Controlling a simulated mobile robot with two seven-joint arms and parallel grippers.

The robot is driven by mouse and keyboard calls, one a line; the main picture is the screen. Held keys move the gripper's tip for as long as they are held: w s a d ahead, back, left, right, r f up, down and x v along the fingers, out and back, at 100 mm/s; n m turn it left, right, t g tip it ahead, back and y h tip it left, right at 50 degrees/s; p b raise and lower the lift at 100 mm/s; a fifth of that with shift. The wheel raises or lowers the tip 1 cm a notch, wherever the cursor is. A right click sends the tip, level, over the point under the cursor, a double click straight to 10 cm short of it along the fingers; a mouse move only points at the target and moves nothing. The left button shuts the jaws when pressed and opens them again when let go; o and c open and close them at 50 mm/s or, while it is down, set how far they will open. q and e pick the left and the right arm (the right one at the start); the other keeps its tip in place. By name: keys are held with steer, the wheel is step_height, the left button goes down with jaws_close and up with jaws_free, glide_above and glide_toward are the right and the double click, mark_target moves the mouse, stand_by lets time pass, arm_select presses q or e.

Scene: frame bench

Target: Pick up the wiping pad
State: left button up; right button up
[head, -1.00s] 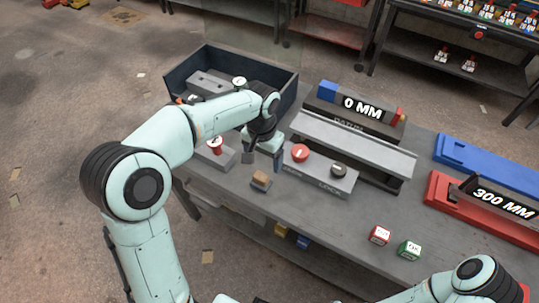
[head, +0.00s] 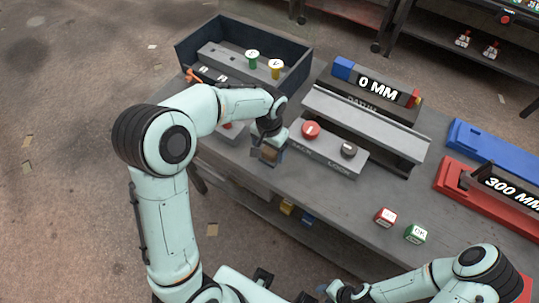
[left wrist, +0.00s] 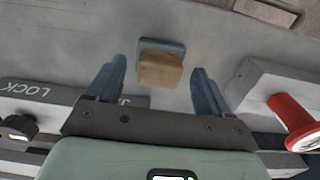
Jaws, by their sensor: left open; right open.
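The wiping pad is a small block with a tan upper part and a blue-grey base. In the left wrist view the pad (left wrist: 160,70) lies on the grey bench top between and slightly beyond the two blue fingers. My left gripper (left wrist: 158,76) is open, with a finger on either side and gaps to the pad. In the head view my left gripper (head: 267,145) is right over the pad (head: 270,154), partly covering it. My right gripper (head: 333,291) is low at the bottom edge, far from the pad, and its fingers are hard to make out.
A block with a red button (head: 311,130) and a dark knob (head: 348,149) stands close right of the left gripper. A red-handled part (left wrist: 292,112) is near the right finger. A dark bin (head: 190,64) stands behind.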

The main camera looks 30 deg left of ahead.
mark_target(269, 151)
arm_select(q)
steer(key=shift+f, duration=0.85)
steer(key=c, duration=1.1)
steer(key=shift+o, duration=0.2)
arm_select(e)
steer(key=shift+f, duration=0.1)
arm_select(q)
steer(key=shift+r, duration=0.15)
step_height(269, 151, up, 20)
steer(key=p, duration=0.2)
arm_select(e)
steer(key=w+r, duration=0.2)
steer(key=r, duration=0.1)
steer(key=shift+w+r, duration=0.15)
steer(key=shift+w, duration=0.05)
